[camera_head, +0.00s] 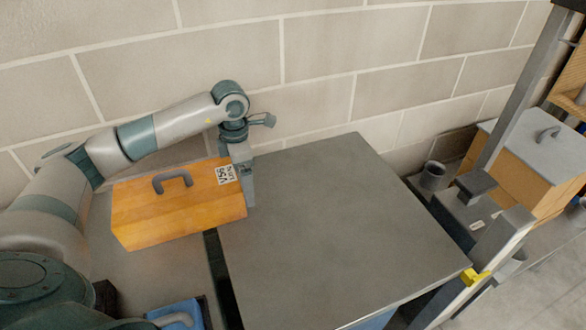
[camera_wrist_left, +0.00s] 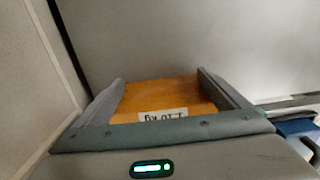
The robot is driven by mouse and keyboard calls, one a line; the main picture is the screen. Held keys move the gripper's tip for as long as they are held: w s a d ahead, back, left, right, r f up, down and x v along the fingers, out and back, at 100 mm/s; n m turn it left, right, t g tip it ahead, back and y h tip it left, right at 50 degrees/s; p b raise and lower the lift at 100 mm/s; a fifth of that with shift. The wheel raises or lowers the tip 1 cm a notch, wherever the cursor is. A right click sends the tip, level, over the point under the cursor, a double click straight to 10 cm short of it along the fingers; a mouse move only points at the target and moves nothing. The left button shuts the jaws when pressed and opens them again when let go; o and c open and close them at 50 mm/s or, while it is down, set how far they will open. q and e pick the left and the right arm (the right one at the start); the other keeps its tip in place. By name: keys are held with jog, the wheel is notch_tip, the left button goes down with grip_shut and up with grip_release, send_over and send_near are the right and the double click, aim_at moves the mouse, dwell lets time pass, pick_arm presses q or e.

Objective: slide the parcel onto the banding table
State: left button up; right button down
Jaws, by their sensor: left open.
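The parcel (camera_head: 180,212) is an orange box with a grey handle on top and a white label near its right end. Its left part lies over the left grey surface (camera_head: 150,270); its right end reaches across the dark gap to the left edge of the wide grey table (camera_head: 330,230), apparently the banding table. My left gripper (camera_head: 248,190) points down at the parcel's right end. In the left wrist view the parcel (camera_wrist_left: 165,97) shows between the two open fingers (camera_wrist_left: 160,82); contact cannot be told. My right gripper is not in view.
A block wall (camera_head: 330,60) runs along the back. A grey post (camera_head: 520,85), a grey cup (camera_head: 432,175) and another handled box (camera_head: 535,155) stand at right. A blue object (camera_head: 180,314) lies at the front left. The table's visible top is clear.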

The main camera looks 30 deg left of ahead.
aim_at(210, 188)
pick_arm(q)
jog(key=shift+s+a, duration=0.9)
jog(key=shift+s, duration=0.05)
jog(key=shift+s+a+b, duration=0.4)
jog(key=shift+s+a, duration=0.15)
jog(key=shift+s, duration=0.1)
jog(key=shift+s+a, duration=0.35)
jog(key=shift+s, duration=0.05)
jog(key=shift+s+a+b, duration=0.35)
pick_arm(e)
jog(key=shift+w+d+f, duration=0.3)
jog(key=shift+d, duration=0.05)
pick_arm(q)
jog(key=shift+s+a, duration=0.2)
jog(key=shift+s, duration=0.05)
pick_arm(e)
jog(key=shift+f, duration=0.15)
pick_arm(q)
jog(key=shift+s+a+b, duration=0.45)
jog(key=shift+s+a, duration=0.2)
jog(key=shift+s, duration=0.1)
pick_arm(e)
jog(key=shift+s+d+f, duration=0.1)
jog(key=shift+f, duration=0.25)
pick_arm(q)
jog(key=shift+w+d, duration=0.15)
